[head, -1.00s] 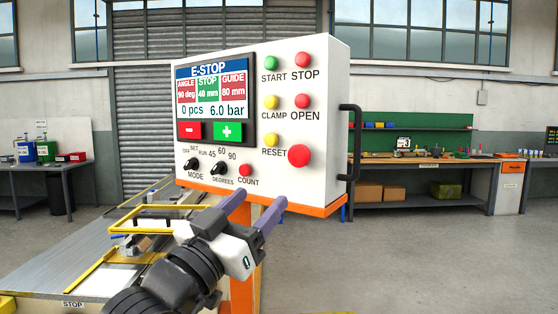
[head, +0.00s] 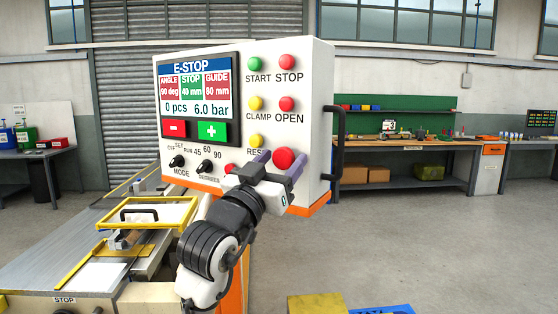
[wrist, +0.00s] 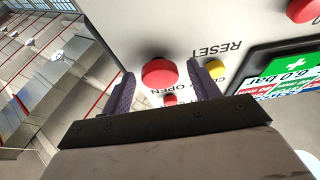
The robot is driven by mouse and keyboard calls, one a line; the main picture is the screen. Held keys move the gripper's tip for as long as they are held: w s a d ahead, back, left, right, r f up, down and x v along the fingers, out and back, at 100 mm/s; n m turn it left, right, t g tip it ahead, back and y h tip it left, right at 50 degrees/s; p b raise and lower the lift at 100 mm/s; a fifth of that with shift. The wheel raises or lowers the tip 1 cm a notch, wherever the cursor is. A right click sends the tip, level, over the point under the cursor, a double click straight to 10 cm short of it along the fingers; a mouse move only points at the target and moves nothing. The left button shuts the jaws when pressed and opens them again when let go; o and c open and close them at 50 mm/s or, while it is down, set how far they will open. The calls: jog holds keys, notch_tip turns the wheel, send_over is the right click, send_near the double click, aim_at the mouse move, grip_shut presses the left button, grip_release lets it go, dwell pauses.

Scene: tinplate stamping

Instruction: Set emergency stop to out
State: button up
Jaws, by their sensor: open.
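The emergency stop is the large red round button (head: 284,157) at the lower right of the white control panel (head: 318,70). The panel's display (head: 195,92) reads E-STOP. My gripper (head: 280,166) is open in front of the panel's lower right, with its purple fingers pointing at the panel. In the wrist view, the large red button (wrist: 159,72) stands between the two spread fingertips (wrist: 161,68), with a gap to each side. I cannot tell how far the button sticks out of the panel.
The yellow RESET button (wrist: 216,68) is close beside one finger. The red OPEN button (head: 287,104) is above the large button. The COUNT button (head: 230,169) is at the left, partly behind my gripper. A black handle (head: 338,135) is on the panel's right side.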

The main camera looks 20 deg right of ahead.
grip_shut()
jog(key=shift+s+a+b, duration=0.3)
jog(key=shift+a, duration=0.05)
jog(key=shift+f, duration=0.1)
grip_release()
jog(key=shift+a, duration=0.1)
jog(key=b+v, duration=0.5)
jog(key=v, duration=0.8)
jog(key=shift+s+a+f, duration=0.2)
jog(key=shift+s+a, duration=0.05)
